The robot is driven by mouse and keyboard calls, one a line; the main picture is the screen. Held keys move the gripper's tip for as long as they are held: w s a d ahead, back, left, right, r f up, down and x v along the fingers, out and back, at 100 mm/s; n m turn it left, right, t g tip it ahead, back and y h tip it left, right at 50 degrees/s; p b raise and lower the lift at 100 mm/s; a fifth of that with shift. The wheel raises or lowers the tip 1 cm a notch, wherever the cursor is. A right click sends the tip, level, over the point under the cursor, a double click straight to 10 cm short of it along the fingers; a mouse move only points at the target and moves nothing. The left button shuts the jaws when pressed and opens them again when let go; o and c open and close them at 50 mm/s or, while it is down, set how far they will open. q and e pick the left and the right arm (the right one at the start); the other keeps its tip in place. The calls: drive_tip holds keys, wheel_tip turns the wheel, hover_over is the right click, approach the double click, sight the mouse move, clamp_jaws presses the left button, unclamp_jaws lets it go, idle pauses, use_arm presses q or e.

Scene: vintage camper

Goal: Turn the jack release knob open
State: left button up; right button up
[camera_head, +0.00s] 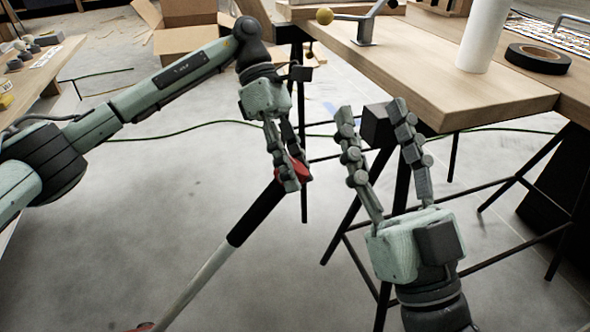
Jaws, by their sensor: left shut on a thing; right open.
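A long handle with a black grip (254,213) and a pale metal shaft (202,276) slants from the middle of the head view down to the lower left. A red knob (304,170) is at its upper end. My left gripper (297,182) points down and is shut on the red knob; its fingers hide much of it. How far the knob is turned cannot be told. My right gripper (371,106) is open and empty, fingers pointing up, to the right of the knob and in front of the table edge. A small reddish part (146,326) shows at the bottom edge.
A wooden table (440,95) on black trestle legs fills the upper right. Cardboard boxes (185,40) stand behind.

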idle(0.3)
use_arm(q)
drive_tip(key=o, duration=1.2)
drive_tip(key=v, duration=1.2)
